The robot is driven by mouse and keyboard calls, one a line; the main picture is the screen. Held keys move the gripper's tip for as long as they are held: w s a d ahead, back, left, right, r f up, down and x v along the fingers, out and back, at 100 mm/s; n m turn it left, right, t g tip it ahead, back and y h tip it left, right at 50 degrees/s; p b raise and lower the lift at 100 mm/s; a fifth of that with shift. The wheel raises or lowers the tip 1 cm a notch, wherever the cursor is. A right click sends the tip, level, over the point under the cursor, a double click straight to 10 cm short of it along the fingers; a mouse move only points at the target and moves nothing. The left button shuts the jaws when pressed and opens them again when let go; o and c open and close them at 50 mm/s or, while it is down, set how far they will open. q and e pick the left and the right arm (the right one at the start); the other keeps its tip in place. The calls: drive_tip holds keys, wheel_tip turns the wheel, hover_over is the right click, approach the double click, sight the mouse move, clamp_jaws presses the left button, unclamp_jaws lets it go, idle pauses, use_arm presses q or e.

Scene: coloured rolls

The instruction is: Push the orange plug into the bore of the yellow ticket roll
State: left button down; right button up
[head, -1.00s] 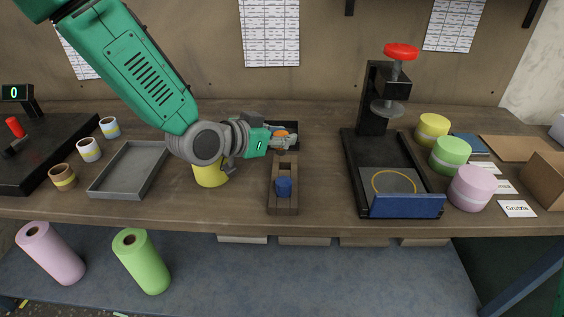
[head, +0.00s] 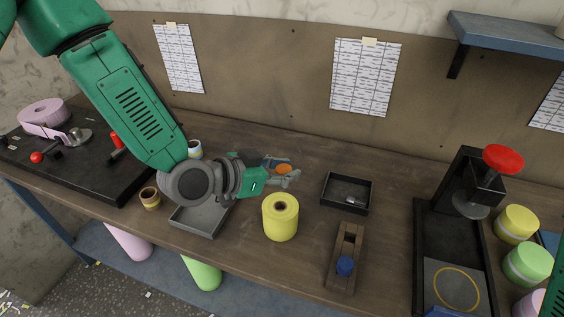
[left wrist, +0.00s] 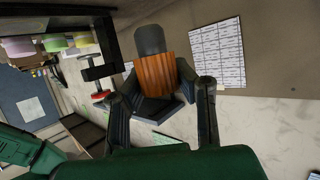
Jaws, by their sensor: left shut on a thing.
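The yellow ticket roll (head: 281,222) stands upright on the bench in the head view, its dark bore facing up. My left gripper (head: 287,170) is shut on the orange plug (head: 283,169) and holds it apart from the roll, above and behind it in the picture. In the left wrist view the orange plug (left wrist: 156,74) sits between the fingers, its dark grey end sticking out beyond them. The roll is not identifiable in the wrist view. My right gripper is not in view.
A grey tray (head: 183,224) lies left. A press with a red knob (head: 503,158) stands at right.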

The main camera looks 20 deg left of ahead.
sight(281, 188)
use_arm(q)
drive_tip(key=shift+a+f, duration=0.15)
drive_tip(key=shift+a, duration=0.25)
drive_tip(key=shift+a+f, duration=0.2)
drive_tip(key=shift+a, duration=0.05)
drive_tip(key=shift+a+f+b, duration=0.2)
drive_tip(key=shift+f+b, duration=0.4)
drive_tip(key=shift+b, duration=0.1)
drive_tip(key=f+b, duration=0.1)
drive_tip(key=d+f+b, duration=0.1)
drive_tip(key=f, duration=0.1)
drive_tip(key=shift+d, duration=0.2)
drive_tip(key=shift+f+b, duration=0.45)
drive_tip(key=shift+b, duration=0.15)
drive_tip(key=shift+a+f, duration=0.1)
drive_tip(key=shift+a, duration=0.45)
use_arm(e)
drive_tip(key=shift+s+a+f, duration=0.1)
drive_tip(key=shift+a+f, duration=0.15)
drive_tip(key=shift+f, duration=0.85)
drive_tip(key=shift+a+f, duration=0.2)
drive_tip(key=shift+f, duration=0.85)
use_arm(q)
drive_tip(key=shift+d, duration=0.15)
